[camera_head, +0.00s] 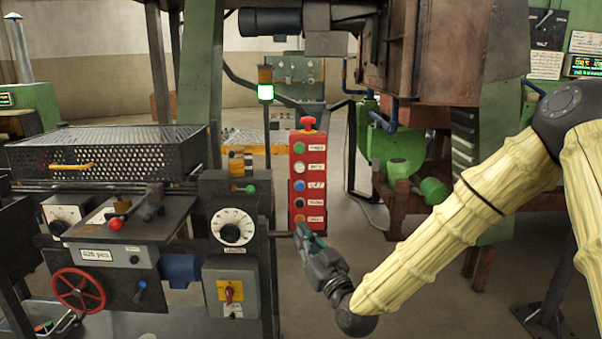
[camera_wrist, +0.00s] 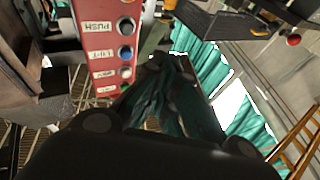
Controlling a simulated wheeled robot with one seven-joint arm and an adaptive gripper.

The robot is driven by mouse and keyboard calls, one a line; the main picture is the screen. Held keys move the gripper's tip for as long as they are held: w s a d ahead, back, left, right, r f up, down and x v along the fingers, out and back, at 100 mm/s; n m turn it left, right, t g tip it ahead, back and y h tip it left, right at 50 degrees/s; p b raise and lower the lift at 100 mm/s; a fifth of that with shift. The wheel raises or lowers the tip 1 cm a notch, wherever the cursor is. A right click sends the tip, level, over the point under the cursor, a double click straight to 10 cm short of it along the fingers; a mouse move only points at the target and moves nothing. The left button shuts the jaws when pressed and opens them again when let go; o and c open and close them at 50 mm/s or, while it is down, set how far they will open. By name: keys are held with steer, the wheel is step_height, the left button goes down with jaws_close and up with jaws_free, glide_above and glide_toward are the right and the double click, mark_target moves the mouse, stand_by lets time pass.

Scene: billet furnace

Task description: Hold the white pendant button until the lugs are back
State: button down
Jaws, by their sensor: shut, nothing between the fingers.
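The red pendant box (camera_head: 308,180) hangs upright in the middle of the head view. Its column of buttons runs green, white, blue, black and orange from the top. The white button (camera_head: 299,167) is second from the top and uncovered there. My gripper (camera_head: 302,233) is shut and empty, its tips by the pendant's lower end, below the white button. In the wrist view the pendant (camera_wrist: 92,40) fills the upper left, and my dark green fingers (camera_wrist: 158,68) lie together to its right. Contact with the pendant cannot be told. I cannot make out the lugs.
A bench with a mesh basket (camera_head: 110,150), a dial (camera_head: 232,227) and a red handwheel (camera_head: 78,290) stands left of the pendant. Rust-brown machinery (camera_head: 440,50) is at the upper right. Open floor shows right of the pendant.

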mark_target(303, 170)
step_height(303, 170, up, 13)
steer(key=n+t+y, duration=0.1)
steer(key=t+y, duration=0.1)
steer(key=t, duration=0.1)
steer(key=shift+w, duration=4.4)
steer(key=shift+w, duration=0.1)
steer(key=shift+w, duration=0.3)
steer(key=shift+w+b, duration=0.35)
steer(key=shift+w, duration=0.15)
stand_by(1.8)
